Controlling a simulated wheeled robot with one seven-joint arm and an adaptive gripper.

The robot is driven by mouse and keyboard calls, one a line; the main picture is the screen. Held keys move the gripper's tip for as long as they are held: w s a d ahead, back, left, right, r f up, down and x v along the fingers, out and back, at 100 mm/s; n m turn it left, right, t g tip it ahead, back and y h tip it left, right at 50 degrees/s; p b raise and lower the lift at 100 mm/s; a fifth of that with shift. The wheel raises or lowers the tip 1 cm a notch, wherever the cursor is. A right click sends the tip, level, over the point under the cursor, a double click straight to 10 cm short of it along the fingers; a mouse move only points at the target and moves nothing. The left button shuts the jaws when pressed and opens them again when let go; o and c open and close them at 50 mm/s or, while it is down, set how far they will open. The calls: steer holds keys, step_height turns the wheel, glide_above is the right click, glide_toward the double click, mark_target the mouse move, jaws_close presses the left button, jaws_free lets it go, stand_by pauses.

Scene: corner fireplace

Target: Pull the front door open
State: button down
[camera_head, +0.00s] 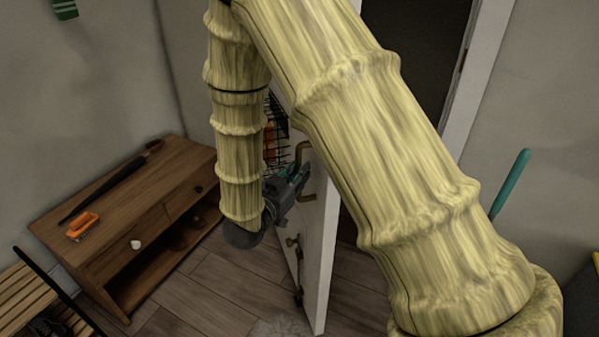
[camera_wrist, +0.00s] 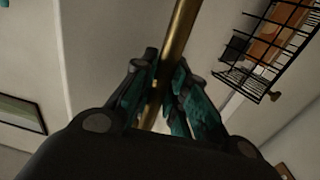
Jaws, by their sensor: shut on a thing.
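The white front door (camera_head: 321,235) stands ajar, swung away from its frame, with a dark opening (camera_head: 415,50) behind it. A brass bar handle (camera_head: 305,160) is on the door's face, and it also shows in the wrist view (camera_wrist: 180,35), running up between the fingers. My gripper (camera_head: 290,180) is shut on this handle, and the wrist view shows its teal-padded fingers (camera_wrist: 161,100) on both sides of the bar. Part of the door and doorway is hidden behind my arm in the head view.
A wooden cabinet (camera_head: 150,215) with an orange item (camera_head: 82,227) and a dark long object on top stands left of the door. A slatted bench (camera_head: 30,300) is at lower left. A black wire rack (camera_wrist: 262,50) is on the door. Wood floor (camera_head: 215,285) is clear between cabinet and door.

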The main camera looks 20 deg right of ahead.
steer(key=c, duration=1.4)
jaws_free()
steer(key=shift+a, duration=0.1)
steer(key=v, duration=1.2)
